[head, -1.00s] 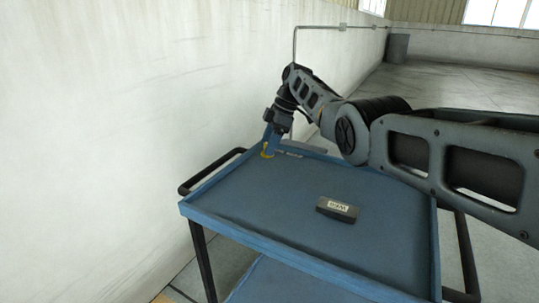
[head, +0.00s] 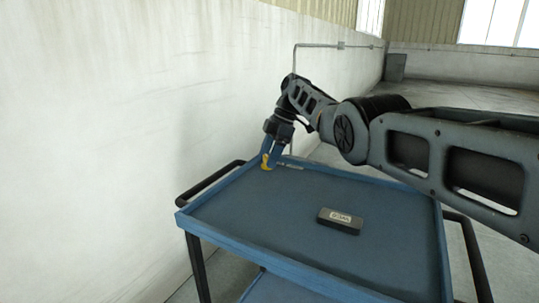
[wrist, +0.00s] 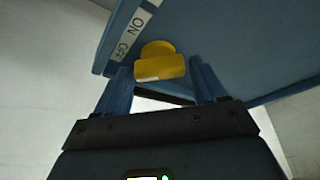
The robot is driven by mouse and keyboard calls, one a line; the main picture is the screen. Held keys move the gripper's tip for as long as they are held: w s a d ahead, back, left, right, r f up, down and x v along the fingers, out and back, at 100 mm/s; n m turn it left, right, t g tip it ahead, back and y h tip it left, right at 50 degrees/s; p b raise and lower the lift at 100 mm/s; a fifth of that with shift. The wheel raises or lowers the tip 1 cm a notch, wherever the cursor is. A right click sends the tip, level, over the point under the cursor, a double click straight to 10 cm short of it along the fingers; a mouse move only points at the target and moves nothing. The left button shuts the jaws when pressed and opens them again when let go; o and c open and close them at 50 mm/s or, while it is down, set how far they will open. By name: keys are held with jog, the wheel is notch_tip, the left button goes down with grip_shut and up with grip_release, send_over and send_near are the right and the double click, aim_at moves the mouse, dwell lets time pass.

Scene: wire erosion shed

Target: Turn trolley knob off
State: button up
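The yellow knob (wrist: 160,62) is at the edge of the blue trolley (wrist: 235,45), beside a white label strip reading ON and OFF (wrist: 130,32) in the wrist view. My gripper (wrist: 160,72) is open, with one blue finger on either side of the knob's near part and narrow gaps to it. Whether either finger touches the knob I cannot tell. In the head view my gripper (head: 272,158) is at the trolley's far left corner, by the knob (head: 265,161), which it partly hides. The knob's pointing direction is unclear.
A black labelled box (head: 340,221) lies on the trolley top (head: 270,215). Black handles (head: 208,184) stick out at the trolley's sides. A pale wall (head: 110,120) stands close on the left. A conduit (head: 318,45) runs along it. Open floor (head: 460,100) lies behind.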

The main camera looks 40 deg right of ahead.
jog(key=p+v, duration=0.1)
jog(key=v, duration=0.6)
jog(key=shift+d+r+p, duration=0.2)
jog(key=shift+r+p, duration=0.1)
jog(key=shift+p, duration=0.1)
dwell(0.3)
